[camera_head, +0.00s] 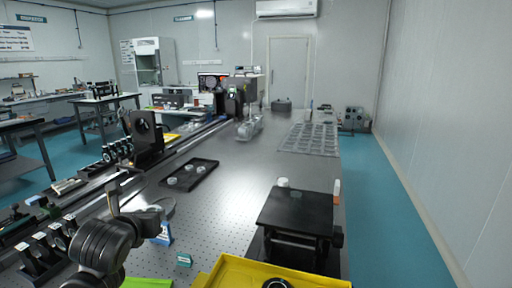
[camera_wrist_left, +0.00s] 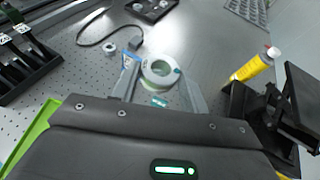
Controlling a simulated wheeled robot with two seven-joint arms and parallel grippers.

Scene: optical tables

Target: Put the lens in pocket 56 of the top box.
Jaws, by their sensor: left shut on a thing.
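My left gripper (camera_head: 138,212) is low over the near left of the table. In the left wrist view its two fingers (camera_wrist_left: 160,76) are spread on either side of a pale ring-shaped lens (camera_wrist_left: 146,72) and shut on it. My right gripper is not in view.
A black tray (camera_head: 203,180) with small white round parts lies mid-table. A black platform (camera_head: 297,213) stands at the right beside a yellow bottle (camera_wrist_left: 248,69). A blue-and-white box (camera_head: 163,236), a teal tag (camera_head: 184,260) and a yellow tray (camera_head: 235,273) are near.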

